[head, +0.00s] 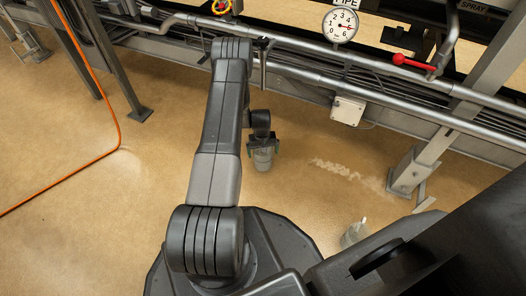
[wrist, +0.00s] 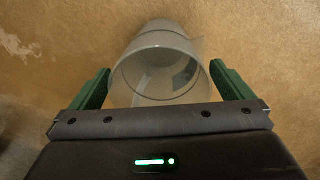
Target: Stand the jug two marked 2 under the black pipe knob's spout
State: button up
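A translucent grey jug (head: 263,160) is between the green fingers of my gripper (head: 263,147).
A grey post (head: 425,155) stands at right. An orange hose (head: 105,95) runs at left. Open floor lies between.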

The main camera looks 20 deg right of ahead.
jog(key=shift+r, duration=0.15)
notch_tip(320, 180, up, 8)
jog(key=p, duration=0.3)
jog(key=shift+a+f, duration=0.1)
jog(key=shift+f, duration=0.15)
